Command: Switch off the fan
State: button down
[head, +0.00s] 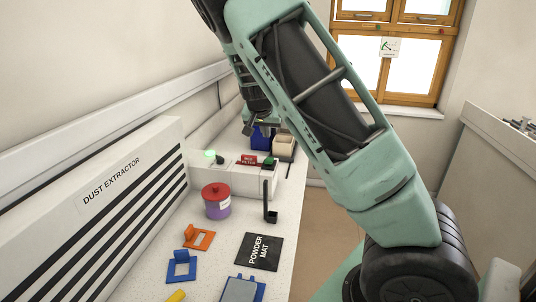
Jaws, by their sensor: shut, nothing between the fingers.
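The dust extractor (125,205) is a long white unit with black slots along the left wall, and it is the only fan-like thing I see. Behind it on the bench is a low white box (237,178). On or at the box are a glowing green lamp (210,155), a small dark knob (220,161), a red label (249,160) too small to read surely, and a dark green piece (269,162). My gripper (250,129) is shut and empty, above and behind the box, apart from it; my arm partly hides it.
Blue (262,138) and beige (284,147) containers stand behind the box.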

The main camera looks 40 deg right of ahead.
jog(key=p, duration=0.1)
send_over(268, 160)
jog(key=f, duration=0.5)
jog(key=shift+s+f, duration=0.3)
jog(key=shift+f, duration=0.1)
jog(key=shift+a+f+p, duration=0.25)
jog(key=shift+f+p, duration=0.3)
jog(key=shift+f, duration=0.7)
jog(key=shift+s+a+f, duration=0.15)
jog(key=shift+f, duration=0.8)
jog(key=b, duration=0.1)
jog(key=f+h+b, duration=0.1)
jog(key=shift+a+f+t+b, duration=0.2)
jog(key=shift+a+t+b, duration=0.1)
jog(key=shift+t, duration=0.1)
jog(key=shift+d+r+h, duration=0.2)
jog(key=shift+r+h, duration=0.1)
jog(key=shift+w+d+r+p, duration=0.3)
jog(key=shift+d+r+p, duration=0.1)
jog(key=shift+d+p, duration=0.15)
